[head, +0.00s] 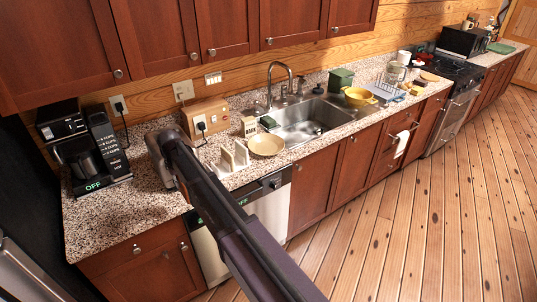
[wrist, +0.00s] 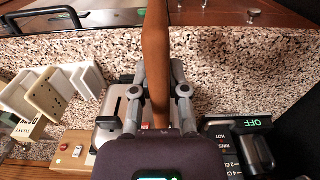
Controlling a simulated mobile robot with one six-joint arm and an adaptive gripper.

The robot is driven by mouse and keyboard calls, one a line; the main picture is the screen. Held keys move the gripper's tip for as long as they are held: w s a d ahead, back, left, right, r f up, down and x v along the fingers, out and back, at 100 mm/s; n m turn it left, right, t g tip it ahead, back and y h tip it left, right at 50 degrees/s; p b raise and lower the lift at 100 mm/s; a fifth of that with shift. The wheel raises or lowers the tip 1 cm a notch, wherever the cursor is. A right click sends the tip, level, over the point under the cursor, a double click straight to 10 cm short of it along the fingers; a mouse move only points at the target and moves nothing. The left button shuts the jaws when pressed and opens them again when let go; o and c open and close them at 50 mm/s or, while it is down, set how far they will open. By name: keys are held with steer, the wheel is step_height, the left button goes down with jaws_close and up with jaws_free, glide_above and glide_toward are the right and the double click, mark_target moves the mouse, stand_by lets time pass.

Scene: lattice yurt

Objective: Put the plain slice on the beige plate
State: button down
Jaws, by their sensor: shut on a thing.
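My gripper (wrist: 160,72) is shut on a brown slice (wrist: 157,40), seen edge-on between the fingers in the wrist view. I take it to be the plain slice; its face does not show. In the head view my gripper (head: 164,168) is over the left part of the counter, and the slice cannot be made out there. The beige plate (head: 267,145) lies on the counter to the right of my gripper, just left of the sink, and looks empty.
A cream rack with upright dividers (head: 235,157) stands between my gripper and the plate. A black coffee maker (head: 85,160) stands at the left. The front-left counter is clear.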

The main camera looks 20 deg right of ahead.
mark_target(184, 194)
step_height(184, 194, down, 6)
steer(key=b, duration=0.5)
steer(key=shift+f, duration=0.1)
